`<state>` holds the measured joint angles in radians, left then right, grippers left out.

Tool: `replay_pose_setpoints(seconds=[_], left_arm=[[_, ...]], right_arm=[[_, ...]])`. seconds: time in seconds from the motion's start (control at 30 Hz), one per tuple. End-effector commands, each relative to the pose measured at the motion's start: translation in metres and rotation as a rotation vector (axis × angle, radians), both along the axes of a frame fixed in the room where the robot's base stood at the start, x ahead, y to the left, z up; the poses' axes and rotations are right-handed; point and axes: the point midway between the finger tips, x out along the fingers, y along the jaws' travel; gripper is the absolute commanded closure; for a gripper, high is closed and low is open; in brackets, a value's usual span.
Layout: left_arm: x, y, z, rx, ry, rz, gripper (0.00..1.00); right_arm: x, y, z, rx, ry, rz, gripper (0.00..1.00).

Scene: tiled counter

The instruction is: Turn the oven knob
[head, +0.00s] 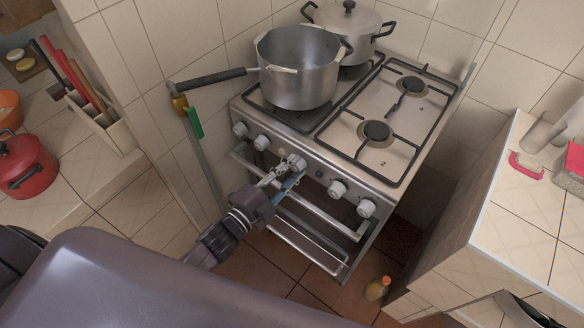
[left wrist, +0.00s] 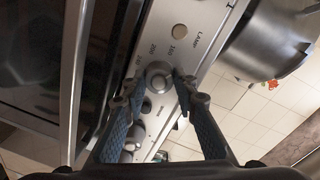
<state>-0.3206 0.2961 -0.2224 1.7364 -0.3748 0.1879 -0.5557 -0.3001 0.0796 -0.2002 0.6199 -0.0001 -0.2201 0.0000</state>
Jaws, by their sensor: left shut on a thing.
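The stove (head: 350,130) stands in the middle of the head view with a row of several knobs along its front panel. My left gripper (head: 287,172) reaches up to the panel and is shut on the oven knob (head: 297,162), the middle one of the row. In the left wrist view the oven knob (left wrist: 158,77) is round and silver, with temperature numbers printed beside it. The tips of my left gripper (left wrist: 160,84) are on either side of it. The fingers partly hide the knob in the head view. My right gripper is not in view.
A long-handled pot (head: 300,80) stands on the left of the stove, its handle sticking out left. A lidded pot (head: 349,25) is behind it. The oven door bar (head: 335,222) runs just below the knobs. A bottle (head: 377,288) stands on the floor at right.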

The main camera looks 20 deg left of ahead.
Motion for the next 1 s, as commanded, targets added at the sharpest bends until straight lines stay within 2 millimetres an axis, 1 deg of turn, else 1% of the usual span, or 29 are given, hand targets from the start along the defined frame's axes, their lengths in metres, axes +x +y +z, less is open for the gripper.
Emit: replay_pose_setpoints(seconds=[0.37,0.7,1.0], left_arm=[[0.0,-0.001,-0.001,0.337,-0.123,0.0,0.98],[-0.001,-0.002,-0.003,0.636,-0.231,0.0,0.98],[-0.001,-0.002,-0.003,0.846,-0.307,0.0,0.98]], right_arm=[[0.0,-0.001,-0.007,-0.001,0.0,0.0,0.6],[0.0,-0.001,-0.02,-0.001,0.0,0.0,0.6],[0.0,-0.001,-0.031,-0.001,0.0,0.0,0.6]])
